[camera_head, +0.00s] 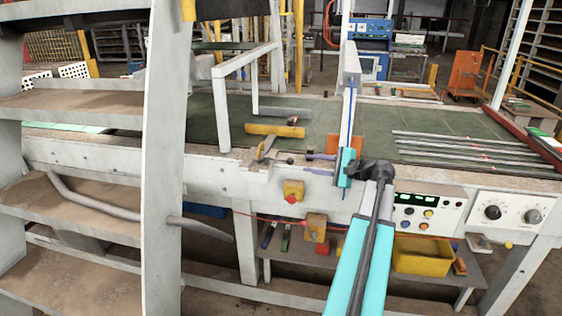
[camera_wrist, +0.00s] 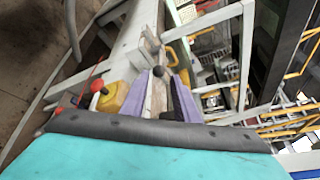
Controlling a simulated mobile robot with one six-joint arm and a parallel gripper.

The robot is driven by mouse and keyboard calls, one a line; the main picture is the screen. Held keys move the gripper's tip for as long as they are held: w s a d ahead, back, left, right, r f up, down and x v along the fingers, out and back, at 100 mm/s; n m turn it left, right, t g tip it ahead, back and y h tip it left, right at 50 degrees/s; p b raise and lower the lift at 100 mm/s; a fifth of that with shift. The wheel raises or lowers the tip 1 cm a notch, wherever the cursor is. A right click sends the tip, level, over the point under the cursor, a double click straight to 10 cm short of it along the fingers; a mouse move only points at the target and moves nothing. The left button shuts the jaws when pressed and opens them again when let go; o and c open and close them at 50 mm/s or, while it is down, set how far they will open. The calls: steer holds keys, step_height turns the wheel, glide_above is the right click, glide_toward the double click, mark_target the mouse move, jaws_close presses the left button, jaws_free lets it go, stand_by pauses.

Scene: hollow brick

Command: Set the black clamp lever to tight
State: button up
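The black clamp lever shows as a round dark knob (camera_wrist: 159,72) in the wrist view, at the far end of the gap between my two purple fingers. In the camera_head view it is a small dark spot (camera_head: 290,161) on the bench's front rail, just left of my fingertips. My gripper (camera_head: 307,163) reaches in from the right, low over the rail. In the wrist view my gripper (camera_wrist: 164,78) is open, with one finger on each side of the knob's line. I cannot tell whether a finger touches the knob. The lever's arm and pivot are mostly hidden.
A yellow box with a red button (camera_head: 292,191) sits on the rail's front just below my fingers. A control panel (camera_head: 428,212) lies to the right. Grey shelving (camera_head: 165,130) fills the left.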

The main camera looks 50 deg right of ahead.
mark_target(287, 161)
steer(key=shift+w, duration=0.15)
steer(key=p+x, duration=0.4)
steer(key=x, duration=0.8)
steer(key=shift+w, duration=0.15)
steer(key=shift+w+f+p, duration=0.3)
steer(key=shift+w+p, duration=0.05)
steer(key=shift+w, duration=0.3)
steer(key=shift+a, duration=0.1)
jaws_close()
